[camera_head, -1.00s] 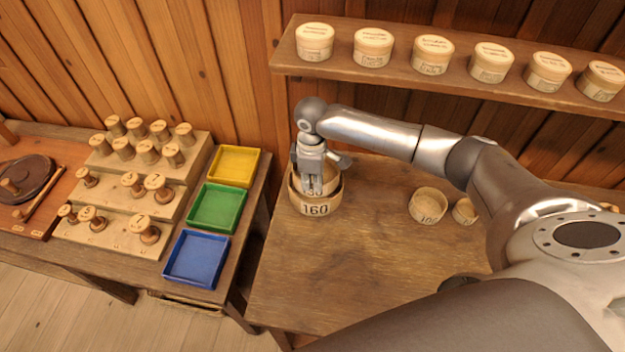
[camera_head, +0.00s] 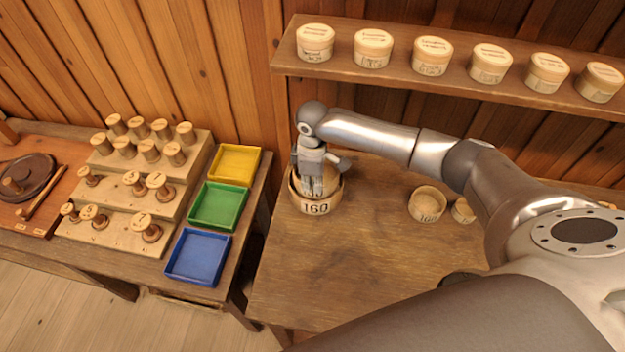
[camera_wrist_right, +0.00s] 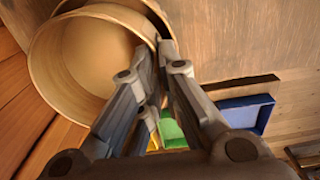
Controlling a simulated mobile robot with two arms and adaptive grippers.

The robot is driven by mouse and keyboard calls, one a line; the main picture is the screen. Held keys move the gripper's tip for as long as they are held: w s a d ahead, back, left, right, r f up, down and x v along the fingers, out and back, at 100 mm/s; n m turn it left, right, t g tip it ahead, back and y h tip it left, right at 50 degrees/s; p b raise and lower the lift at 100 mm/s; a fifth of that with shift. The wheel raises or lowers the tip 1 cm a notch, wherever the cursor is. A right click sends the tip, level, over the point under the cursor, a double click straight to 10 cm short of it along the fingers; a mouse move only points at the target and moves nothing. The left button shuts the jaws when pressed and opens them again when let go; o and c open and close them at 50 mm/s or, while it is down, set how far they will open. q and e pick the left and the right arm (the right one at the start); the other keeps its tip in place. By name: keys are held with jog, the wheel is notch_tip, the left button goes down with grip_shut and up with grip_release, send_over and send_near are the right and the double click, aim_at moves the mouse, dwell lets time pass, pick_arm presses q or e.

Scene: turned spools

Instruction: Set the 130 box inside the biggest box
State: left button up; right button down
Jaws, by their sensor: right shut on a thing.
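The 160 box (camera_head: 315,208), a round open wooden box and the biggest one on the bench, stands near the bench's left end. My right gripper (camera_head: 317,190) points down into it and is shut on the wall of the 130 box (camera_head: 328,178). The 130 box sits within the 160 box's rim, mostly hidden by the gripper and the front wall. In the right wrist view the 130 box's round inside (camera_wrist_right: 95,55) is empty, with the 160 box's rim (camera_wrist_right: 152,8) around part of it. Whether it rests on the floor cannot be told. My left gripper is not in view.
The 100 box (camera_head: 427,204) and a smaller box (camera_head: 462,211) stand to the right on the bench (camera_head: 350,270). A shelf (camera_head: 445,75) with several lidded jars is above. Left are yellow, green and blue trays (camera_head: 197,257) and stepped spools. The bench front is clear.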

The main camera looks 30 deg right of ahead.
jog(key=c, duration=1.1)
grip_release()
jog(key=shift+c, duration=0.2)
jog(key=shift+r, duration=0.25)
jog(key=shift+r+p, duration=0.5)
jog(key=shift+p, duration=0.1)
jog(key=shift+r, duration=0.1)
notch_tip(320, 180, up, 7)
dwell(0.7)
jog(key=shift+r, duration=0.1)
dwell(1.0)
